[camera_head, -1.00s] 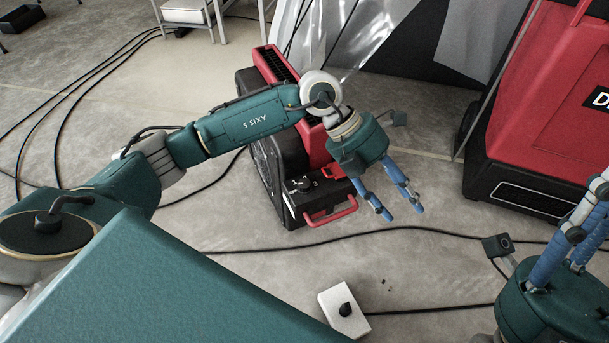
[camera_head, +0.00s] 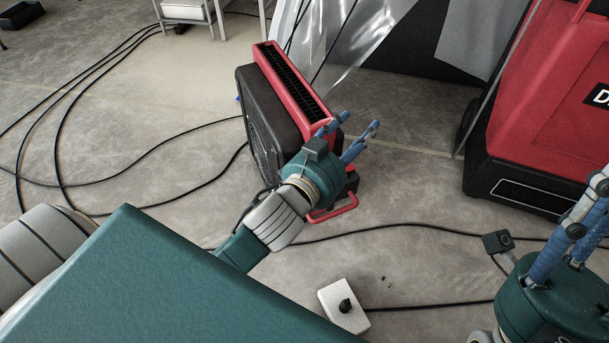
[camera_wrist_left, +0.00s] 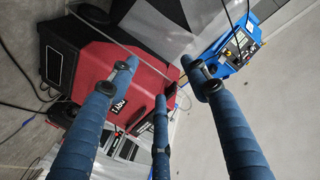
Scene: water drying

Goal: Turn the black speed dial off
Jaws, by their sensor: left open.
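A red and black blower (camera_head: 300,90) stands on the floor in the head view. The black dial seen earlier on its low front is now hidden behind my left arm and hand. A red handle (camera_head: 335,208) shows just beyond them. My left gripper (camera_head: 358,124) is open and empty, above the blower's right side, fingers pointing up and right in the picture. The left wrist view shows its spread blue fingers (camera_wrist_left: 162,75) with nothing between them. My right gripper (camera_head: 588,215) is at the right edge, partly cut off; its opening is unclear.
A white box (camera_head: 335,295) with a black knob (camera_head: 345,305) lies on the floor. A large red machine (camera_head: 545,95) stands at right, also in the wrist view (camera_wrist_left: 105,80) near a blue machine (camera_wrist_left: 228,50). Black cables cross the floor. Open floor lies between blower and red machine.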

